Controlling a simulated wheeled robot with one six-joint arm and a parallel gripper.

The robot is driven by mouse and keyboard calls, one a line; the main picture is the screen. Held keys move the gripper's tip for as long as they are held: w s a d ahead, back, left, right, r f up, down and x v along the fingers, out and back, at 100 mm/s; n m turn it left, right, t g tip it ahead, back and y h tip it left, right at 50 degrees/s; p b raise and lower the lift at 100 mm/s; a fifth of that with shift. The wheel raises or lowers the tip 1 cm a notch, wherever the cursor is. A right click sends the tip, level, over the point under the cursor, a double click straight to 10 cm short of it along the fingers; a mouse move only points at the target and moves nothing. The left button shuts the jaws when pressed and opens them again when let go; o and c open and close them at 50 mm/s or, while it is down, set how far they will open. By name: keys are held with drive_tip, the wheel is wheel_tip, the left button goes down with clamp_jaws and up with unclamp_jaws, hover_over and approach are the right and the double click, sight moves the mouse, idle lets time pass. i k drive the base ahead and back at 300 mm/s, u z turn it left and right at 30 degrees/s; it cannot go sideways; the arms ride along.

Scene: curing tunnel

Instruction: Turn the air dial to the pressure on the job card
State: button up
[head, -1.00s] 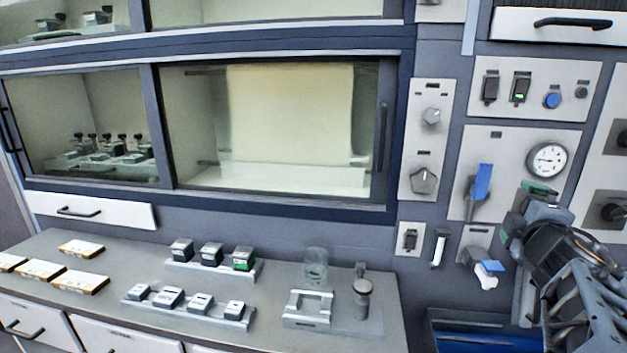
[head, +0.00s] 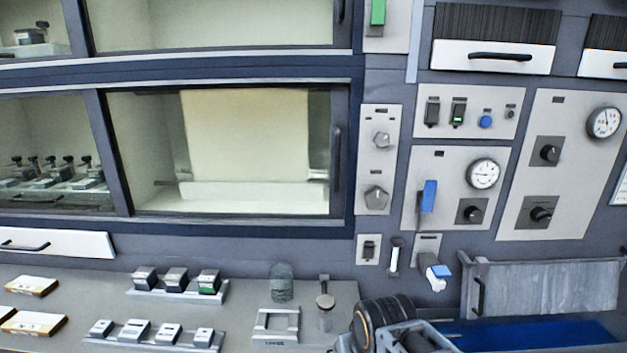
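A round white gauge (head: 484,173) sits on a light grey wall panel right of the window. Below it is a dark knob (head: 471,211) on a square plate, and beside it a blue lever (head: 428,196) stands upright. A second panel to the right has another gauge (head: 604,122) and two black knobs, an upper one (head: 550,152) and a lower one (head: 541,214). I cannot tell which knob is the air dial, nor read either gauge. A white sheet (head: 621,186) is cut off at the right edge, its writing unreadable. Only part of my arm shows at the bottom; my gripper is out of view.
Switches and a blue button (head: 486,121) are above the first gauge. A blue-handled valve (head: 438,274) juts from the wall below. A grey bench (head: 245,310) holds small blocks, a glass jar (head: 282,282) and a stand. A blue-floored bin (head: 540,334) is at lower right.

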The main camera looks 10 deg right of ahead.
sight(473, 214)
drive_tip(key=z, duration=0.7)
drive_tip(key=k, duration=1.3)
drive_tip(key=z, duration=0.2)
drive_tip(key=i, duration=0.65)
drive_tip(key=z, duration=1)
drive_tip(key=i, duration=0.5)
drive_tip(key=z, duration=0.05)
